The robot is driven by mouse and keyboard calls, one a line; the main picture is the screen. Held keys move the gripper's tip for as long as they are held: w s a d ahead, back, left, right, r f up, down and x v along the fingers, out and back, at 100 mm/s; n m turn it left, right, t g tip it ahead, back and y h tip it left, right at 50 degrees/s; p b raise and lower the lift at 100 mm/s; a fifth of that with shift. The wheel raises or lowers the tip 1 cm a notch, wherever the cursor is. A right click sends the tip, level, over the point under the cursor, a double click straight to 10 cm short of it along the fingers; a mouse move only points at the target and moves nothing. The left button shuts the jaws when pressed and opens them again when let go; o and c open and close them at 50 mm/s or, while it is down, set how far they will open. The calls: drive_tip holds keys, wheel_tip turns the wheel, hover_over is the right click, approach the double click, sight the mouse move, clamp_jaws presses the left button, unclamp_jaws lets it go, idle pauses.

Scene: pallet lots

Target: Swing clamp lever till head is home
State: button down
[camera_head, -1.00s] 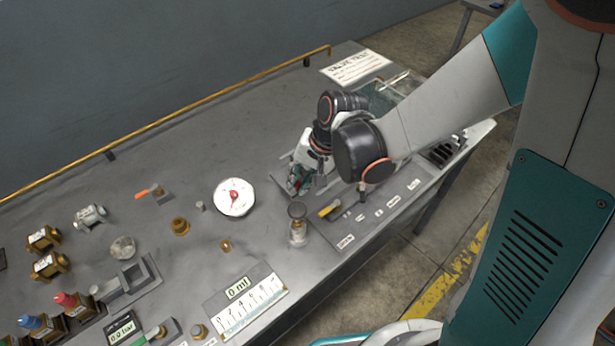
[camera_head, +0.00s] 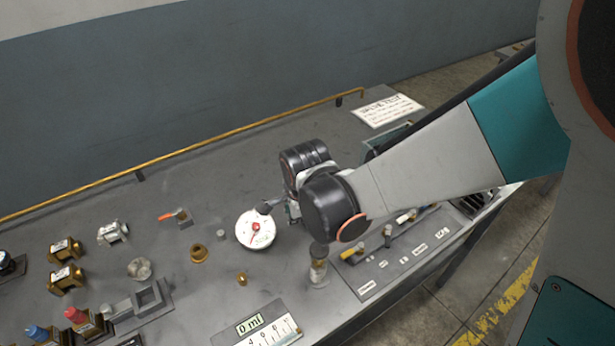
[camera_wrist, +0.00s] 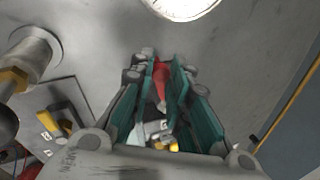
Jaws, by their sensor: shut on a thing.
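My gripper (camera_wrist: 160,72) has its teal fingers closed around a narrow red handle in the wrist view. The red piece (camera_wrist: 161,80), apparently the clamp lever, lies lengthwise between the pads. A pale part and a yellow part show below it, partly hidden by the fingers. In the head view my gripper (camera_head: 293,211) is mostly hidden behind my wrist, just right of the round white gauge (camera_head: 262,240).
A brass-and-glass post (camera_head: 318,272) stands close in front of my wrist. An orange-handled valve (camera_head: 180,215), brass fittings (camera_head: 198,254) and a grey fixture (camera_head: 146,300) stand at left. A yellow rail (camera_head: 190,156) runs along the bench's back edge. Bare bench lies behind the gauge.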

drive_tip(key=shift+w+a+m+h, duration=0.4)
drive_tip(key=shift+w+a+m, duration=0.2)
drive_tip(key=shift+m, duration=0.5)
drive_tip(key=c, duration=1.5)
unclamp_jaws()
drive_tip(key=shift+o, duration=0.2)
drive_tip(key=shift+d, duration=0.1)
